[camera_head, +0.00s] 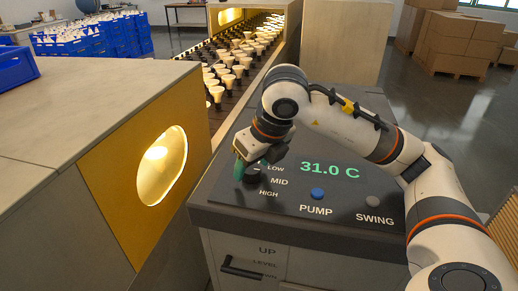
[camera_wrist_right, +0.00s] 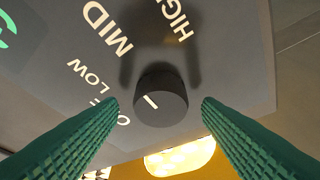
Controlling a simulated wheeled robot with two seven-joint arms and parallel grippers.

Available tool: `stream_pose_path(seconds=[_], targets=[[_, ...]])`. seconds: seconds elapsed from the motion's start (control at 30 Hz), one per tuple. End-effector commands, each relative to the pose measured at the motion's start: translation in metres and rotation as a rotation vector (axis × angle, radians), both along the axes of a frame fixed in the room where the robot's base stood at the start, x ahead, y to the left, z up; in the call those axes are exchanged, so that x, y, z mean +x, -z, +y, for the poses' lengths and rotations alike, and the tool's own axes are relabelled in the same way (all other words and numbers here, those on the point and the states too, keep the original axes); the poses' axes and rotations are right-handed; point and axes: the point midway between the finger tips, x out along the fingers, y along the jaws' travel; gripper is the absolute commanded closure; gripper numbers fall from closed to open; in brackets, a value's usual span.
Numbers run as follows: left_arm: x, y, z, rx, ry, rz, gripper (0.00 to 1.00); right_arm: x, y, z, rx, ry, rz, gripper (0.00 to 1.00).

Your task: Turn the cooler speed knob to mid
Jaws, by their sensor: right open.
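The cooler speed knob (camera_wrist_right: 160,95) is a dark round knob on the cooler's grey top panel (camera_wrist_right: 235,55). A short pale line on its face points up and left in the right wrist view, toward the LOW and MID labels; I cannot tell exactly which. The labels OFF, LOW, MID and HIGH curve around it. My right gripper (camera_wrist_right: 160,104) is open, its green fingers on either side of the knob with a visible gap at each side. In the head view my right gripper (camera_head: 243,166) is over the panel's left end and partly hides the knob. My left gripper is not in view.
The panel also has a blue PUMP button (camera_head: 317,194), a grey SWING button (camera_head: 373,202) and a green display reading 31.0 C (camera_head: 330,170). A conveyor (camera_head: 226,105) with several bulbs runs behind. A yellow-fronted cabinet (camera_head: 115,190) stands close at left.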

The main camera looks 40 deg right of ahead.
Motion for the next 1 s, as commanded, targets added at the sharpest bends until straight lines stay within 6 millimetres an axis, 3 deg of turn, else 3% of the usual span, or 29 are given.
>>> stream_pose_path(seconds=[0.3,0.5,0.7,1.0], targets=[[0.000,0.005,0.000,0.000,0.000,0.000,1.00,-0.024,-0.060,-0.002,0.001,-0.001,-0.008,0.41],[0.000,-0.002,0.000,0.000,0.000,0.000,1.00,-0.037,-0.094,-0.005,-0.001,0.001,-0.005,0.41],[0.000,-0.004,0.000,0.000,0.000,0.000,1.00,-0.042,-0.104,-0.005,-0.001,0.000,-0.002,0.41],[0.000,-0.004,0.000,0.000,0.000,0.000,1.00,-0.043,-0.104,-0.005,0.000,0.000,-0.001,0.41]])
